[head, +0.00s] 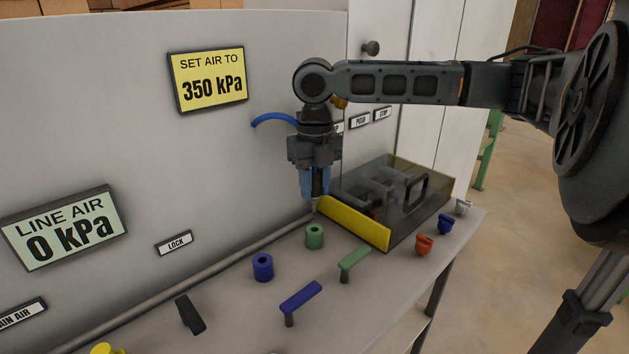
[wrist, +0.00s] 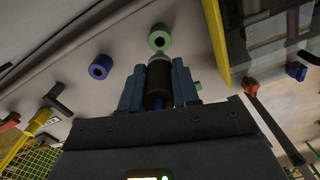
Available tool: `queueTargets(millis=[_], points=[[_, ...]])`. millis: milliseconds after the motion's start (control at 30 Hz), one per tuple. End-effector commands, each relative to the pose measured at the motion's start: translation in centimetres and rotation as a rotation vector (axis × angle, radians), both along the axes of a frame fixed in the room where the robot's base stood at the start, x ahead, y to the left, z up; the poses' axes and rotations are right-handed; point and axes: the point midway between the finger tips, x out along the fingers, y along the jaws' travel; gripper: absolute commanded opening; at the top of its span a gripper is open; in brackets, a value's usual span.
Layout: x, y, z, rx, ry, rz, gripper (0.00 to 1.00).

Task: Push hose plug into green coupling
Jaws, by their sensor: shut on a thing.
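My gripper (head: 315,188) points down above the bench, just above and beyond the green coupling (head: 314,236). Its blue fingers are shut on the hose plug (wrist: 159,80), a dark cylinder with a pale tip. In the head view the fingers mostly hide the plug, and only its tip (head: 314,207) shows below them. The green coupling is a short upright ring with a dark hole. In the wrist view the green coupling (wrist: 159,38) lies just past the plug tip, nearly in line with it. The tip looks apart from the coupling in the head view. A blue hose (head: 273,119) curves out behind the gripper.
A blue coupling (head: 262,267) stands to the left. A green lever (head: 354,262) and a blue lever (head: 301,298) stand in front. A clear box with a yellow side (head: 352,224) is close on the right. The panel sign reads LINE AIR 0 kPa (head: 65,228).

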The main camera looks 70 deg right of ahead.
Motion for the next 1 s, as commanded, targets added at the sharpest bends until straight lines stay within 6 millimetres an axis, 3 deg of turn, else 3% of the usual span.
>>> queueTargets(millis=[400, 1000], points=[[0.0, 0.0, -3.5, 0.000, 0.000, -0.001, 0.00], [0.0, 0.0, -3.7, 0.000, 0.000, 0.000, 0.00]])
